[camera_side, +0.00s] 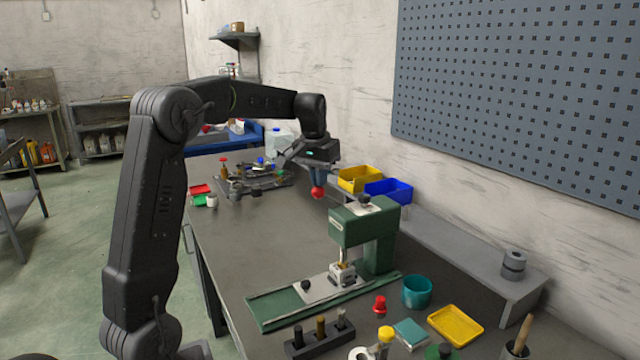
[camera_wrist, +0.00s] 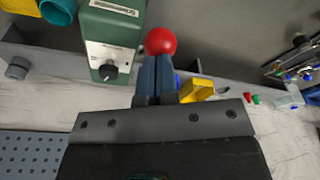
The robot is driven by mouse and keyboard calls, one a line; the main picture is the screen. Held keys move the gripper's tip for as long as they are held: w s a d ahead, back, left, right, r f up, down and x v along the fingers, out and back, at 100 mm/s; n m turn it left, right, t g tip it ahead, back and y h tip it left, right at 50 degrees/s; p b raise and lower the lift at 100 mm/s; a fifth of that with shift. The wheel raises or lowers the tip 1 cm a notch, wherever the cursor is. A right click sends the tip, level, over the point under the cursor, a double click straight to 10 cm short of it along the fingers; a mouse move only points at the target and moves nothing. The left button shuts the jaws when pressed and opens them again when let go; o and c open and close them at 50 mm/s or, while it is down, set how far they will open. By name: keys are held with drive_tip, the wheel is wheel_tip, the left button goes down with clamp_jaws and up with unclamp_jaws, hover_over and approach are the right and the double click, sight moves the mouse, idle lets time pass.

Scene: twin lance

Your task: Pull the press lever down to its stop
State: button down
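The green press (camera_side: 365,228) stands on the bench, and its head with a black dial (camera_wrist: 108,72) shows in the wrist view. The lever's red ball knob (camera_side: 318,193) is left of the press head in the side view. My gripper (camera_side: 318,183) points down above the knob. In the wrist view the two blue fingers of my gripper (camera_wrist: 157,60) lie side by side, shut, with the red knob (camera_wrist: 160,41) just beyond their tips. I cannot tell whether the tips touch it. The lever's rod is not clearly visible in either view.
Yellow (camera_side: 360,178) and blue (camera_side: 389,190) bins stand behind the press. A teal cup (camera_side: 417,292), yellow tray (camera_side: 456,325) and dark peg block (camera_side: 320,338) lie near its base. A fixture with small parts (camera_side: 250,180) sits further back. The bench left of the press is mostly clear.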

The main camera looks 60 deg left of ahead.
sight(313, 190)
drive_tip(key=shift+s+f, duration=0.25)
drive_tip(key=shift+f, duration=0.05)
drive_tip(key=shift+s+f, duration=0.3)
drive_tip(key=shift+f, duration=0.25)
idle(0.4)
drive_tip(key=shift+s+f, duration=0.3)
drive_tip(key=shift+f, duration=0.15)
